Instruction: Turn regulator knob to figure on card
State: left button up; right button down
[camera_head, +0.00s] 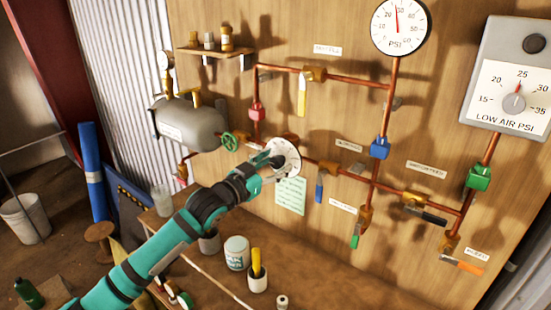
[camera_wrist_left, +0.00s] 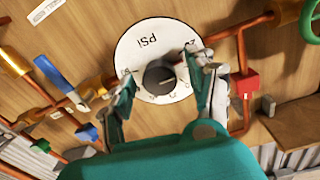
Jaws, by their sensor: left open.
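The regulator has a round white dial marked PSI (camera_wrist_left: 150,42) with a black knob (camera_wrist_left: 159,77) at its centre. In the head view the dial (camera_head: 289,153) is on the wooden panel, partly hidden by my gripper. My left gripper (camera_wrist_left: 161,72) is open, with one finger on each side of the knob; I cannot tell whether they touch it. In the head view my left gripper (camera_head: 273,160) reaches the dial from the left. A pale green card (camera_head: 291,195) hangs just below the dial; its writing is too small to read. My right gripper is not in view.
Copper pipes with coloured valves surround the dial. A grey tank (camera_head: 190,124) and green handwheel (camera_head: 229,141) are to its left. A PSI gauge (camera_head: 400,27) and LOW AIR PSI box (camera_head: 509,95) are at upper right. A bench (camera_head: 325,275) with pots stands below.

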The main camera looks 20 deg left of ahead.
pick_arm(q)
jog(key=shift+w+d, duration=0.2)
jog(key=shift+w, duration=0.15)
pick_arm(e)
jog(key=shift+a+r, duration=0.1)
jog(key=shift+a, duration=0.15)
pick_arm(q)
jog(key=shift+c, duration=0.2)
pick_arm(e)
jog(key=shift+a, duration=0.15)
pick_arm(q)
grip_shut()
